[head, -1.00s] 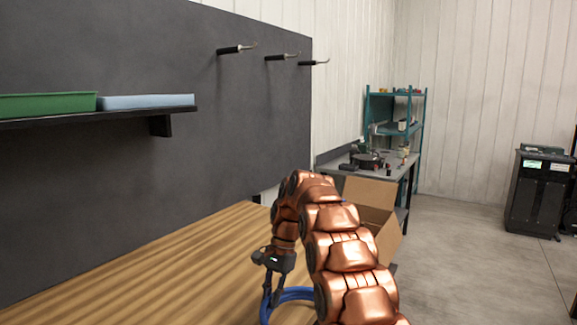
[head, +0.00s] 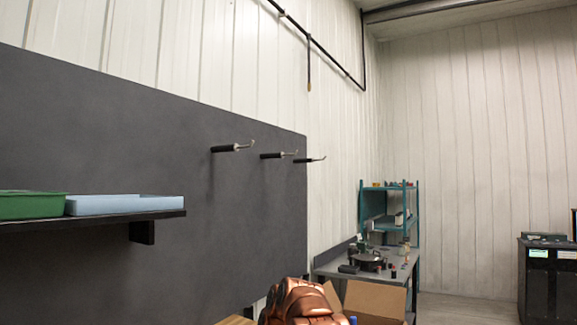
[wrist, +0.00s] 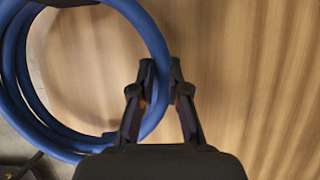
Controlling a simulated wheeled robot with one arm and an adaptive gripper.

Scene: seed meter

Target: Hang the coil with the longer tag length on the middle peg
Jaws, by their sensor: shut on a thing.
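In the wrist view my gripper (wrist: 160,78) is shut on a blue coil (wrist: 90,10), with one side of the loops between its fingers. The coil hangs to the left of the fingers over the wooden table top (wrist: 245,70). The coil's tag is not readable in view. In the head view three pegs stick out of the dark board: the near peg (head: 228,148), the middle peg (head: 277,155) and the far peg (head: 308,160). All three are bare. My gripper is below the head view; only part of my arm shows at its bottom edge.
A shelf (head: 160,214) on the board holds a green tray (head: 30,205) and a light blue tray (head: 125,204). An open cardboard box (head: 375,300), a grey workbench (head: 330,262) and a teal rack (head: 390,185) stand to the right. The space before the pegs is clear.

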